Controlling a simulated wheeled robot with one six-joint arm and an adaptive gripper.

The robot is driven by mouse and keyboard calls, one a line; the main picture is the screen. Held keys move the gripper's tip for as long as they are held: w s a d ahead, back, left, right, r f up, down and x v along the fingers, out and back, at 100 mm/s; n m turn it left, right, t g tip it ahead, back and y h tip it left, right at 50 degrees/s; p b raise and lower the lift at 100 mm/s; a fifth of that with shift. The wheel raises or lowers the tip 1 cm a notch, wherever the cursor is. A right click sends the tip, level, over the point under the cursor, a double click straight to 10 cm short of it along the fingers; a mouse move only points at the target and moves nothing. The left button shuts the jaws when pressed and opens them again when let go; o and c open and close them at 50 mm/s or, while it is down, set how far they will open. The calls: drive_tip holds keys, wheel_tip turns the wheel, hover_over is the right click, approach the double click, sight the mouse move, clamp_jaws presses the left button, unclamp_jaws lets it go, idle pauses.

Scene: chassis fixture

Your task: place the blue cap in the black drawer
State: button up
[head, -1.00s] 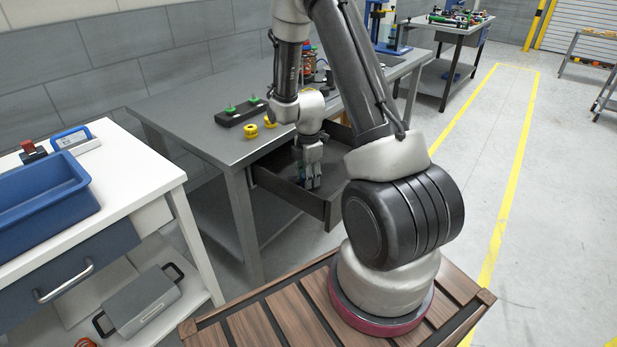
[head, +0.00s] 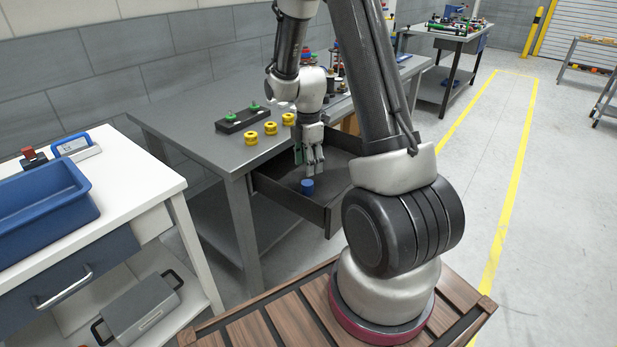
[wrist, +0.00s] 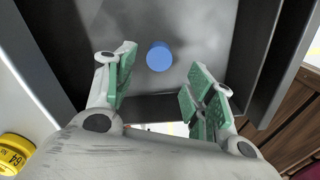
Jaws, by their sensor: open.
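The blue cap (head: 307,186) sits on the floor of the open black drawer (head: 275,191), which sticks out from under the grey workbench. In the wrist view the blue cap (wrist: 159,57) shows as a small round disc on the drawer floor, clear of the walls. My gripper (head: 313,172) is above the cap, inside the drawer's outline. Its green-padded fingers (wrist: 163,90) are spread apart and hold nothing. The cap lies beyond the fingertips in the wrist view, apart from both.
Yellow spools (head: 270,128) and a black block with green knobs (head: 242,118) stand on the grey workbench (head: 190,115). A white table (head: 125,180) with a blue bin (head: 40,200) is at the left. Drawer walls surround my gripper closely.

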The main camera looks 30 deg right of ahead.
drive_tip(key=s+a+r+m+t, duration=0.15)
drive_tip(key=s+r+m, duration=0.25)
drive_tip(key=r, duration=0.6)
drive_tip(key=s+a+r+m+t, duration=0.1)
drive_tip(key=s+a+r+m, duration=0.2)
drive_tip(key=r, duration=0.6)
drive_tip(key=s+r+m+t, duration=0.1)
drive_tip(key=s+r+m, duration=0.2)
drive_tip(key=s+m, duration=0.2)
drive_tip(key=s+a+r+m, duration=0.1)
drive_tip(key=s+r+m, duration=0.3)
drive_tip(key=s, duration=0.8)
drive_tip(key=shift+r+m+t, duration=0.15)
drive_tip(key=shift+m+t, duration=0.2)
drive_tip(key=shift+m, duration=0.35)
